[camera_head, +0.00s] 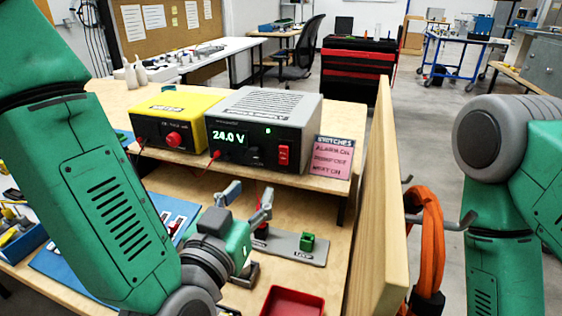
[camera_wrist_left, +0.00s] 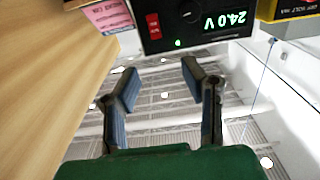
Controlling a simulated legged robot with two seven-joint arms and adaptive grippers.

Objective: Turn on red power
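A grey power supply (camera_head: 272,110) stands on the raised shelf. Its green display reads 24.0 V and a small green light glows. A red rocker switch (camera_head: 284,155) sits at the right of its front panel. In the left wrist view, upside down, the red switch (camera_wrist_left: 154,26) and display (camera_wrist_left: 225,20) show beyond the fingers. My left gripper (camera_head: 248,196) is open and empty, in front of and below the shelf edge, apart from the switch. Its two spread fingers (camera_wrist_left: 160,85) show in the left wrist view. My right gripper is out of view.
A yellow unit (camera_head: 172,118) with a red knob stands left of the supply. A pink note (camera_head: 331,157) is right of it. A wooden side panel (camera_head: 379,200) with orange cable (camera_head: 432,240) bounds the bench. A grey plate (camera_head: 310,248) and red tray (camera_head: 292,301) lie below.

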